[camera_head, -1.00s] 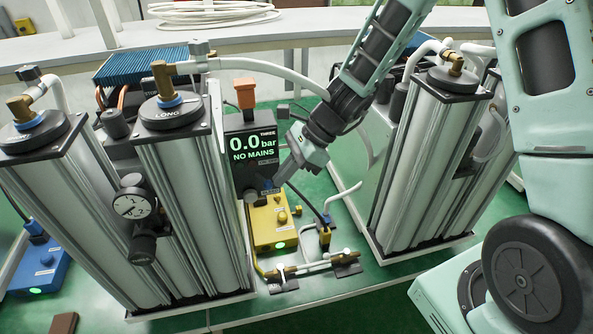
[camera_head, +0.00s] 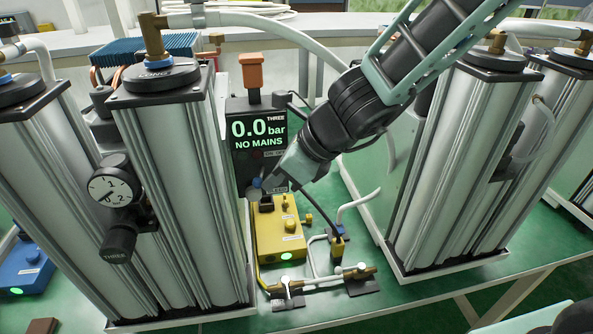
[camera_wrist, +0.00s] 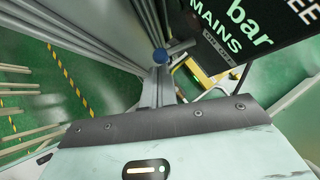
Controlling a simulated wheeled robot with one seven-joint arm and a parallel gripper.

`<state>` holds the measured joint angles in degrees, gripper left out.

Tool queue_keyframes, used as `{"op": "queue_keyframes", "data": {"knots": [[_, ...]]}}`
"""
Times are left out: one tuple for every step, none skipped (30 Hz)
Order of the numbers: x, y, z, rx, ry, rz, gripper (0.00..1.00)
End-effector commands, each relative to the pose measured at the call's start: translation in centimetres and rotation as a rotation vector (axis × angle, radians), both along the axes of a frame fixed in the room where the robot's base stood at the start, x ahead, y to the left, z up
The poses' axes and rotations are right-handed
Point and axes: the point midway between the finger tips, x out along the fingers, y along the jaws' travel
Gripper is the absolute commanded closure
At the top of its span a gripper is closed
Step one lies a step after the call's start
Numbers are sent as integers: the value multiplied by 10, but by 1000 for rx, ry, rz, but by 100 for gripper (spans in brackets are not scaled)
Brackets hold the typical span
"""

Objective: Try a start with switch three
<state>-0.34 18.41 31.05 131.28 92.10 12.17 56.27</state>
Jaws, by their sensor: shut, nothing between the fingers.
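Unit three is a black box (camera_head: 258,128) between the silver columns. Its display (camera_head: 257,134) reads THREE, 0.0 bar, NO MAINS. An ON/OFF label (camera_head: 275,154) lies under the display, partly hidden by my arm. My gripper (camera_head: 265,187) is shut and empty at the box's lower front. A small blue round tip (camera_head: 257,183) is beside the fingers; it also shows in the wrist view (camera_wrist: 160,56), close to the fingertips. I cannot tell whether they touch it. The switch's position is not clear.
A yellow box (camera_head: 279,238) with a lit green lamp stands below the black box. A gauge (camera_head: 114,190) marked THREE is on the left column (camera_head: 178,170). Valves and hoses (camera_head: 322,283) lie in front; right columns (camera_head: 450,160) stand close.

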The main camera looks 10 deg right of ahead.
Motion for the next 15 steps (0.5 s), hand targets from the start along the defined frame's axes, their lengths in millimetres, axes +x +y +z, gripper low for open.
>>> {"op": "queue_keyframes", "data": {"knots": [[-1, 2, -1, 0, -2, 4, 100], [-1, 2, 0, 0, 0, 2, 100], [-1, 1, 0, 0, 0, 1, 100], [0, 1, 0, 0, 0, 1, 100], [0, 1, 0, 0, 0, 2, 100], [0, 1, 0, 0, 0, 2, 100], [0, 1, 0, 0, 0, 2, 100], [0, 1, 0, 0, 0, 2, 100], [0, 1, 1, 0, 0, 2, 100], [1, 1, 1, 0, 0, 1, 100], [1, 0, 1, 0, 0, 1, 100], [2, 0, 1, 0, 0, 1, 100], [3, -1, 1, 0, 0, 1, 100], [4, -1, 1, 0, 0, 1, 100], [6, -2, 1, 0, 0, 1, 100]]}}
